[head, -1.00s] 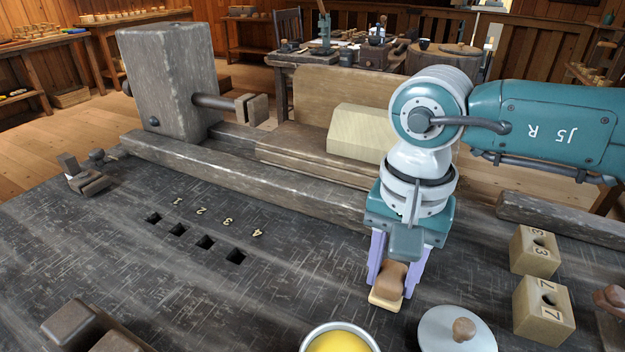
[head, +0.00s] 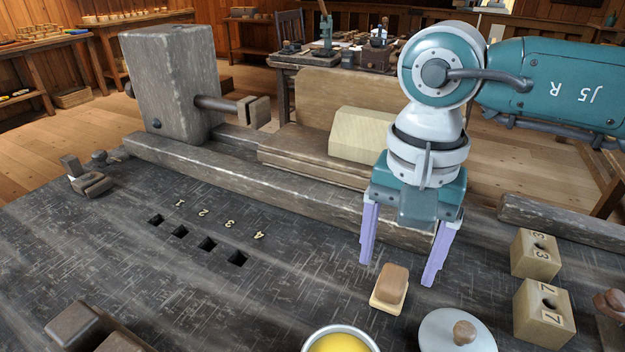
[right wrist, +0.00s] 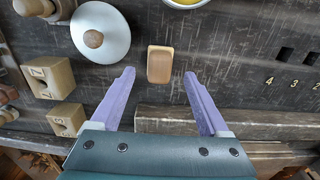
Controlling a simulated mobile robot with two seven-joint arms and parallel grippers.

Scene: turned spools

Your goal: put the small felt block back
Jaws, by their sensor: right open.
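The small felt block (head: 391,285), with a rounded brown wooden top and a pale layer underneath, rests on the dark bench top. It also shows in the right wrist view (right wrist: 160,64), between and just beyond the fingertips. My right gripper (head: 398,272) is open wide and empty, raised a little above and behind the block. Its two lilac fingers also show in the right wrist view (right wrist: 159,76), apart from the block on both sides. My left gripper is not in view.
A tin with yellow contents (head: 341,343) and a round lid with a wooden knob (head: 457,331) stand near the block. Numbered wooden blocks (head: 543,312) are at right. Several numbered square holes (head: 207,244) lie left. The bench between holes and block is clear.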

